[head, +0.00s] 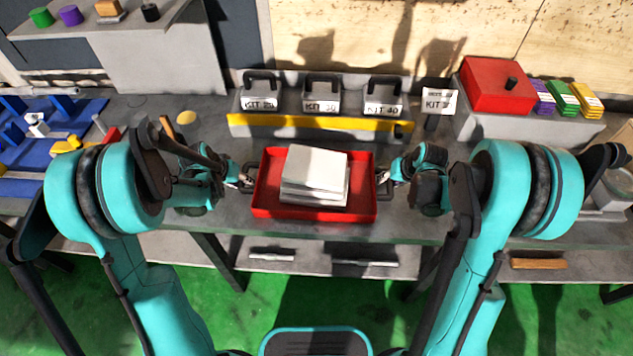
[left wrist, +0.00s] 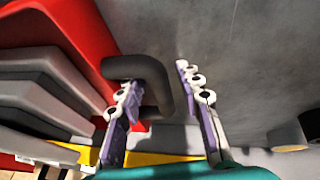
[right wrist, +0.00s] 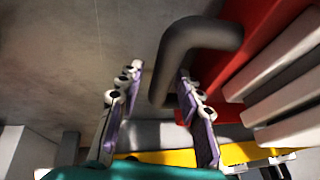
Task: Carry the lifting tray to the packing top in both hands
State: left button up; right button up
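The lifting tray (head: 262,207) is red and shallow, with a stack of pale flat pieces (head: 316,168) in it. It sits level at the bench's front edge, with a black handle at each end. My left gripper (head: 243,181) is at the left handle (left wrist: 150,70); the bar shows between its parted fingers (left wrist: 157,95). My right gripper (head: 388,178) is at the right handle (right wrist: 190,40), also with the bar between parted fingers (right wrist: 155,90). Gaps show beside both bars. I cannot tell for certain which surface is the packing top.
A rack of KIT bins (head: 322,95) with a yellow front strip (head: 310,125) stands just behind the tray. A red box (head: 495,85) and small coloured blocks (head: 563,98) are at the back right. A blue mat (head: 75,135) with parts lies left.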

jog(key=shift+s+r, duration=0.1)
jog(key=shift+r, duration=0.05)
pick_arm(q)
jog(key=v, duration=1.2)
pick_arm(e)
jog(key=v, duration=1.1)
jog(key=shift+s+r, duration=0.15)
jog(key=shift+r, duration=0.2)
